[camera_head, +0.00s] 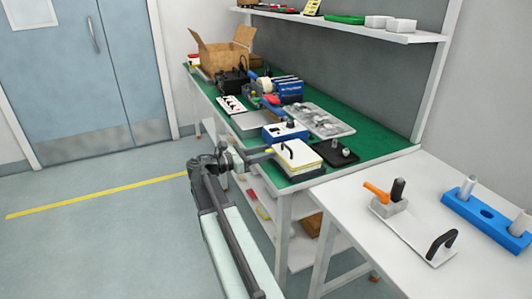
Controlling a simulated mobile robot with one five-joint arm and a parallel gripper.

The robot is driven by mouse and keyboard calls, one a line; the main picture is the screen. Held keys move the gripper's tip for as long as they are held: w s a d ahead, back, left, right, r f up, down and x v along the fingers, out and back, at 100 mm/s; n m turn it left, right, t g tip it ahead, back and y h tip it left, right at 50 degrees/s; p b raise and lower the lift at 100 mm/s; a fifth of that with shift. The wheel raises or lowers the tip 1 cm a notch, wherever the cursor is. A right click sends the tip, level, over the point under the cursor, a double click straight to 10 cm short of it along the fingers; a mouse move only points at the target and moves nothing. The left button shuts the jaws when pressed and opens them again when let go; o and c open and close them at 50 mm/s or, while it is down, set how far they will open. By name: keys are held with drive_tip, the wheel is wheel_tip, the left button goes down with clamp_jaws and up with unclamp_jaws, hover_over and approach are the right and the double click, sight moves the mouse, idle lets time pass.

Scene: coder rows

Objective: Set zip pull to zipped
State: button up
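I cannot clearly make out a zip pull in the head view. A white-topped block with yellow sides and a black arched handle (298,156) stands at the near end of the green bench. My gripper (262,154) is at the bench's near left edge, just left of this block, and points toward it. Its fingers are small and partly merge with the bench behind, so I cannot tell whether they are open or touch anything.
The green bench (372,140) also holds a blue-and-white box (285,132), a grey parts tray (318,121), a black plate (335,153) and an open cardboard box (222,52). A white table (345,215) stands at right. The floor at left is clear.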

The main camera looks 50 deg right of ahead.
clamp_jaws()
idle(1.4)
